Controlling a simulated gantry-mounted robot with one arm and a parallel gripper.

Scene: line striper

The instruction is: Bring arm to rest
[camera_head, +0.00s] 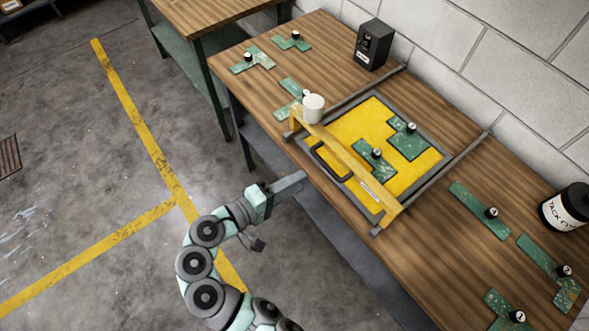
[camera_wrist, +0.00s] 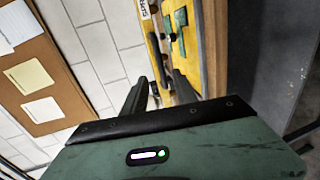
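My arm reaches up from the bottom of the head view, and my gripper (camera_head: 290,184) is in front of the workbench edge, apart from the things on the bench. In the wrist view my gripper (camera_wrist: 160,82) shows two dark fingers with a gap between them and nothing held. The yellow board (camera_head: 346,125) lies on the bench in a grey frame. A yellow bar (camera_head: 340,152) with a dark handle (camera_head: 328,163) crosses the board's near side. Two green pieces with black knobs, one (camera_head: 408,139) and another (camera_head: 374,161), sit on the board.
Several more green knobbed pieces, such as one (camera_head: 479,211), lie on the wooden bench (camera_head: 440,255). A white mug (camera_head: 313,108) stands by the bar. A black box (camera_head: 374,44) and black can (camera_head: 567,207) stand near the wall. The floor left is open.

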